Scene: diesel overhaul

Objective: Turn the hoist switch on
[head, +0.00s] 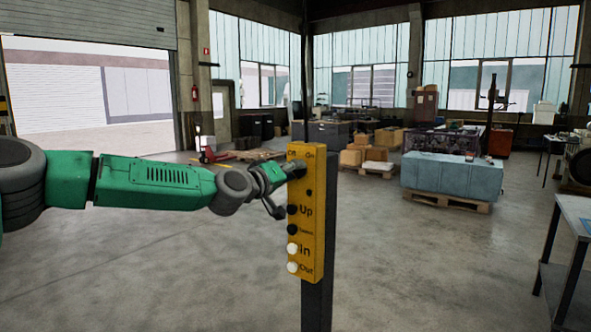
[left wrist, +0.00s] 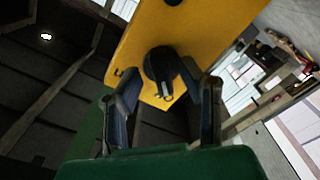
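The hoist control box (head: 307,235) is a tall yellow panel on a dark post in the head view. Its hoist switch (head: 297,168) is a black knob near the top, under the labels Off and On. In the left wrist view the switch (left wrist: 162,65) is a round black knob on the yellow panel (left wrist: 205,30). My left gripper (head: 281,190) is at the upper left edge of the box. In the left wrist view my left gripper (left wrist: 163,88) has its fingers apart, one on each side of the knob. I cannot tell whether they touch it. My right gripper is out of view.
Below the switch are black and white buttons labelled Up, In and Out. A blue crate (head: 452,178) on a pallet stands behind to the right. A metal table (head: 572,235) is at the right edge. The floor around the post is clear.

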